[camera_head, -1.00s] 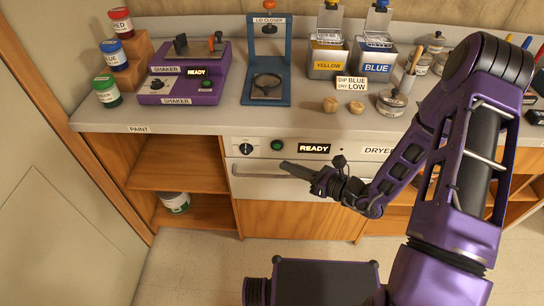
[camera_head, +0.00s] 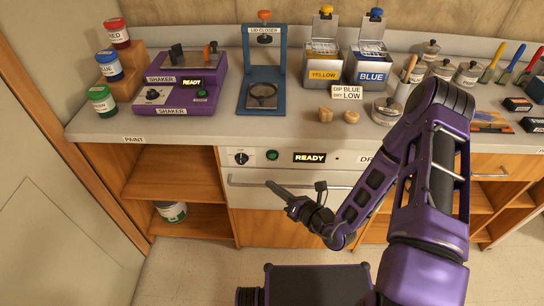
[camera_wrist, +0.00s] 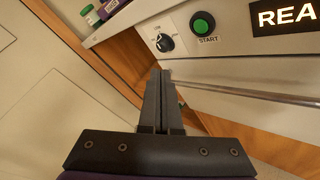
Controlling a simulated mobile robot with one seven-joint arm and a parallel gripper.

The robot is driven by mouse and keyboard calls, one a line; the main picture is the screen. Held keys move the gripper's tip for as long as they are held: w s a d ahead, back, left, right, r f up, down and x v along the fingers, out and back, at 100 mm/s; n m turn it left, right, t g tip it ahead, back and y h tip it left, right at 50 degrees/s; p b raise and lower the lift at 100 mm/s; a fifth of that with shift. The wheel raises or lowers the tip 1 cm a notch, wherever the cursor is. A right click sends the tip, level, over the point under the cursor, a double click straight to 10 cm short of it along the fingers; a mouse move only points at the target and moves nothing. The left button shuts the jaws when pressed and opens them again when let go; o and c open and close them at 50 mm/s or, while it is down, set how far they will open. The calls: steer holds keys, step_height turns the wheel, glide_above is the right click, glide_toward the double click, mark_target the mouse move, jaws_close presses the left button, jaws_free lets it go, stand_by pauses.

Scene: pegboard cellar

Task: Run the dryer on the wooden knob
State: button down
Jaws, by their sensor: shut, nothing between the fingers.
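Two small wooden knobs stand on the counter: the left knob (camera_head: 325,113) and the right knob (camera_head: 352,115), behind the dryer's front edge. The dryer (camera_head: 345,195) is built into the cabinet below, with a silver bar handle, a dial (camera_head: 241,157), a green start button (camera_head: 272,155) and a display (camera_head: 310,157) reading READY. Its door looks shut. In the wrist view the dial (camera_wrist: 165,42), the START button (camera_wrist: 203,24) and part of the display (camera_wrist: 285,17) show. My gripper (camera_head: 270,184) is shut and empty, in front of the dryer near its handle; it also shows in the wrist view (camera_wrist: 160,75).
On the counter stand a purple shaker (camera_head: 186,80), a blue lid closer (camera_head: 264,75), yellow (camera_head: 323,70) and blue (camera_head: 370,72) dip tanks, and a card (camera_head: 347,92) reading "DIP BLUE DRY LOW". Paint jars (camera_head: 108,67) stand on wooden steps at left. Open shelves (camera_head: 175,180) flank the dryer.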

steer(key=b, duration=0.1)
glide_toward(267, 156)
steer(key=shift+s+a+x, duration=0.15)
steer(key=shift+x, duration=0.65)
steer(key=shift+s+a+x, duration=0.1)
steer(key=shift+a+x, duration=0.05)
steer(key=shift+x, duration=0.7)
steer(key=shift+s+a+x, duration=0.1)
steer(key=shift+s+x, duration=0.05)
steer(key=shift+x, duration=0.65)
steer(key=shift+w+f, duration=0.1)
steer(key=shift+w, duration=0.3)
steer(key=shift+w, duration=0.5)
stand_by(0.6)
steer(key=shift+s, duration=0.9)
steer(key=shift+s+p, duration=0.65)
steer(key=shift+s, duration=1.85)
